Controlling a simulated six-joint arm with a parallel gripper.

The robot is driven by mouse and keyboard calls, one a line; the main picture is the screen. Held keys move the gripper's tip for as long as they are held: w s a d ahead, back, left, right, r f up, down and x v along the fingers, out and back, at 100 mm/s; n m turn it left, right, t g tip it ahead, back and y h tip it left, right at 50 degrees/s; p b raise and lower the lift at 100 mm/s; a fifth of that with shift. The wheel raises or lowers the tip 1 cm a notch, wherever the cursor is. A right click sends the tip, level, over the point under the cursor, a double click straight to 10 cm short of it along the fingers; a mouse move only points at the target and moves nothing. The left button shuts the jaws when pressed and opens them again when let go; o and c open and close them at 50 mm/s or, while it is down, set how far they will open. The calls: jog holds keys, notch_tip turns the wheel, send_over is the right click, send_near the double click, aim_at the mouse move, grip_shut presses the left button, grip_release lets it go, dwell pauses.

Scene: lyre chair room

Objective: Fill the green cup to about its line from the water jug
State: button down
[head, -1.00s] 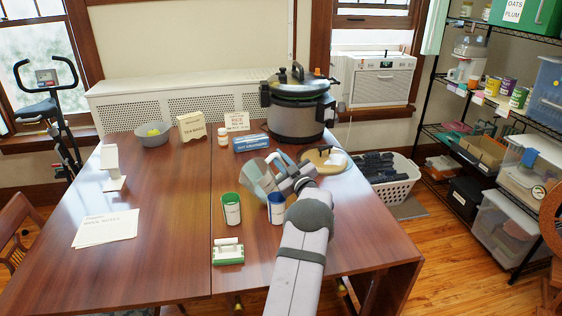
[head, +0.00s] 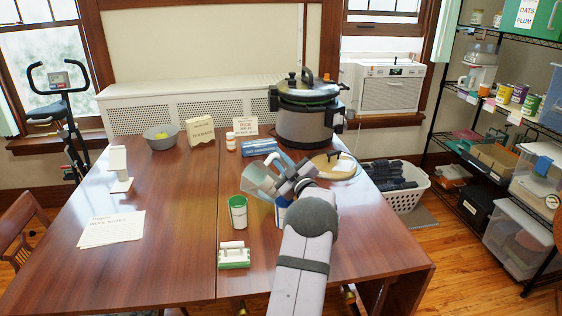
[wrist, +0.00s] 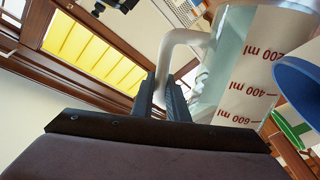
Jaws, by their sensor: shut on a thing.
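The clear water jug (head: 261,181) is tilted with its mouth to the left, up and to the right of the green cup in the head view. My gripper (head: 292,181) is shut on its handle; the wrist view shows the fingers (wrist: 168,98) at the pale handle (wrist: 165,62) and red volume marks on the jug (wrist: 240,75). No stream of water is visible.
A blue cup (head: 280,212) stands right of the green cup, mostly hidden by my arm. A green-and-white item (head: 233,257) lies in front.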

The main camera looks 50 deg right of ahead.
aim_at(274, 154)
jog(key=shift+w+a+r+n+t+b, duration=0.2)
jog(key=shift+a+r+n+b, duration=0.35)
jog(key=shift+n+b, duration=0.3)
jog(key=shift+w+a+r+n+t+b, duration=0.1)
jog(key=shift+a+r+n+t+b, duration=0.1)
jog(key=shift+a+r+n+b, duration=0.4)
jog(key=shift+w+a+r+n+y+b, duration=0.25)
jog(key=shift+a+r+n+b, duration=0.25)
jog(key=shift+n+b, duration=0.35)
jog(key=shift+w+a+r+n+y+b, duration=0.1)
jog(key=shift+a+r+n+y+b, duration=0.15)
jog(key=shift+a+r+n+b, duration=0.55)
jog(key=shift+d+f+t+b, duration=0.2)
jog(key=shift+t+b, duration=0.2)
jog(key=shift+b, duration=0.2)
jog(key=shift+s+d+f+m+g+p, duration=0.15)
jog(key=shift+d+f+m+p, duration=0.1)
jog(key=shift+d+m+p, duration=0.25)
jog(key=shift+s+d+f+m+g+p, duration=0.1)
jog(key=shift+d+f+m+g+p, duration=0.1)
jog(key=shift+d+m+p, duration=0.3)
jog(key=shift+s+d+f+m, duration=0.1)
jog(key=shift+f+m, duration=0.3)
jog(key=shift+d+h+p, duration=0.1)
jog(key=shift+h+p, duration=0.2)
